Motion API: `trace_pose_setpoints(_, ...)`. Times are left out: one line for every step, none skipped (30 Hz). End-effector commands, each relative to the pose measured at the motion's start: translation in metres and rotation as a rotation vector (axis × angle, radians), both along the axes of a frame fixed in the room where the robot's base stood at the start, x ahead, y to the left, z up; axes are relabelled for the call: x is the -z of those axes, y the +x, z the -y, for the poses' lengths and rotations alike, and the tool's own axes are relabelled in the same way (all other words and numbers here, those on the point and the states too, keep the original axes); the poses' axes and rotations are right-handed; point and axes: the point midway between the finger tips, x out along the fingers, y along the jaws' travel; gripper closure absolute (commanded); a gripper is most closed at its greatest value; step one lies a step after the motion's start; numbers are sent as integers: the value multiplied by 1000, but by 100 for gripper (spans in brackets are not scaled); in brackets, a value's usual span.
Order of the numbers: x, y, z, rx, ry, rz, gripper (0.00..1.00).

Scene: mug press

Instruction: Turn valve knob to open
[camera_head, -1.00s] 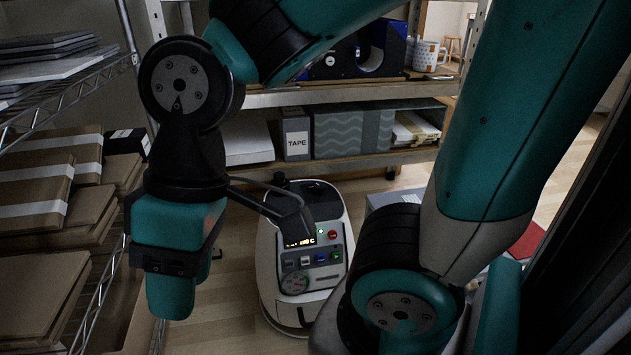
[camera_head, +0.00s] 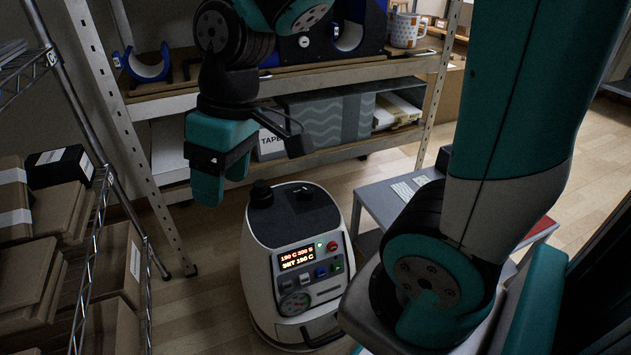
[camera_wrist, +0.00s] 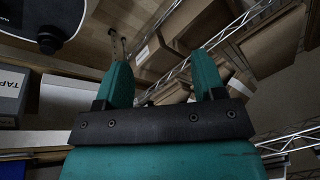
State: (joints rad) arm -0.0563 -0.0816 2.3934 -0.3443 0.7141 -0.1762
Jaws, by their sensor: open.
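A white machine (camera_head: 290,235) with a black top stands on the floor, low in the middle of the head view. A black round knob (camera_head: 261,192) sits at the left of its top; I cannot tell for sure that it is the valve knob. The front panel has a lit display (camera_head: 298,258), coloured buttons, a red knob (camera_head: 332,246) and a round gauge (camera_head: 294,304). My gripper (camera_head: 222,184) hangs fingers down, up and left of the machine, apart from it. In the wrist view its two teal fingers (camera_wrist: 163,80) are spread and empty; part of the machine (camera_wrist: 50,17) shows top left.
A wire rack (camera_head: 85,270) with cardboard boxes stands at the left. Behind are shelves (camera_head: 290,84) with a grey patterned box (camera_head: 330,118), a mug (camera_head: 405,30) and blue holders. A grey table (camera_head: 385,205) stands right of the machine. Bare floor lies left of the machine.

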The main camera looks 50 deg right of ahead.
Motion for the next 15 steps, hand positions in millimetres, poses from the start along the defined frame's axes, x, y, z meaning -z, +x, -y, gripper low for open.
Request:
trace_pose_setpoints(4, 32, 34, 69, -35, -12, 37)
trace_pose_setpoints(9, 47, 55, 100, -57, -15, 37)
trace_pose_setpoints(16, 65, 84, 138, -87, -21, 37)
trace_pose_setpoints(22, 76, 106, 166, -108, -28, 37)
trace_pose_setpoints(28, 85, 129, 192, -128, -35, 37)
trace_pose_setpoints(36, 94, 157, 222, -153, -46, 37)
trace_pose_setpoints(43, 99, 178, 243, -170, -54, 37)
trace_pose_setpoints(49, 102, 197, 263, -185, -64, 37)
trace_pose_setpoints(57, 104, 219, 284, -203, -76, 37)
trace_pose_setpoints(62, 105, 234, 296, -213, -85, 37)
trace_pose_setpoints(67, 105, 246, 308, -223, -93, 37)
trace_pose_setpoints(72, 105, 259, 318, -233, -100, 37)
trace_pose_setpoints(75, 104, 267, 326, -238, -106, 37)
trace_pose_setpoints(78, 103, 272, 329, -243, -109, 37)
trace_pose_setpoints(82, 103, 277, 333, -247, -112, 37)
